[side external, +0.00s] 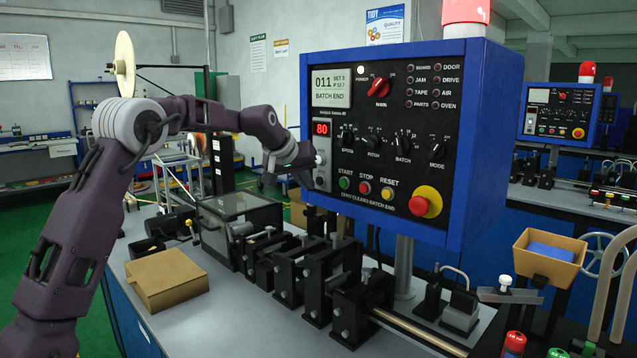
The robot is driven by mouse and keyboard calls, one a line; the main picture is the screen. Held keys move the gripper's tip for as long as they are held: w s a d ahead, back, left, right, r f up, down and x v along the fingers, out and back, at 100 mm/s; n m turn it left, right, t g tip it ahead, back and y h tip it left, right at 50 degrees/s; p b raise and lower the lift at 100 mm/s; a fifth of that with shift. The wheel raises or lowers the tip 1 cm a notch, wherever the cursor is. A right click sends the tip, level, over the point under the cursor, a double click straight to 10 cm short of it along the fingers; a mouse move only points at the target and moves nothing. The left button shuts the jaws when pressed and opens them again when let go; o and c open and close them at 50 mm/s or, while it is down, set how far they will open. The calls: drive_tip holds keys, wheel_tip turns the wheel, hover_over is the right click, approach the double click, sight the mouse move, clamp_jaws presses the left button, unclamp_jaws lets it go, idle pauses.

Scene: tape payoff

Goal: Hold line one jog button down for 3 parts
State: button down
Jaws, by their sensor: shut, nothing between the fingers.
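A large blue-framed control panel (395,140) stands in the middle of the side external view. Its screen (332,87) reads 011 and BATCH END, and a red display (321,129) below it reads 80. A narrow grey plate (323,178) under the red display carries small pale controls; no jog label is legible there. My gripper (309,160) is shut and empty, with its fingertips at the panel's left edge beside this plate. I cannot tell whether they touch a button. Part of the plate is hidden by my gripper.
Start (344,183), stop (365,187) and reset (386,192) buttons and a red emergency stop (425,201) sit low on the panel. Black machine blocks (318,280), a clear-covered box (238,225) and a cardboard box (166,279) crowd the bench below. A second panel (558,115) stands behind right.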

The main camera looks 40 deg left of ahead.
drive_tip(key=s, duration=0.5)
idle(0.5)
drive_tip(key=s+d+r+m+g+h, duration=0.2)
drive_tip(key=s+d+m, duration=0.2)
drive_tip(key=s+d, duration=1.45)
drive_tip(key=s+d+f+m, duration=0.1)
drive_tip(key=s+f, duration=0.3)
drive_tip(key=s, duration=0.6)
drive_tip(key=s+d+f+m+g+h, duration=0.1)
drive_tip(key=s+f, duration=0.3)
drive_tip(key=s, duration=0.7)
drive_tip(key=shift+d+f+m, duration=0.2)
drive_tip(key=shift+d+m, duration=0.45)
drive_tip(key=shift+m, duration=0.15)
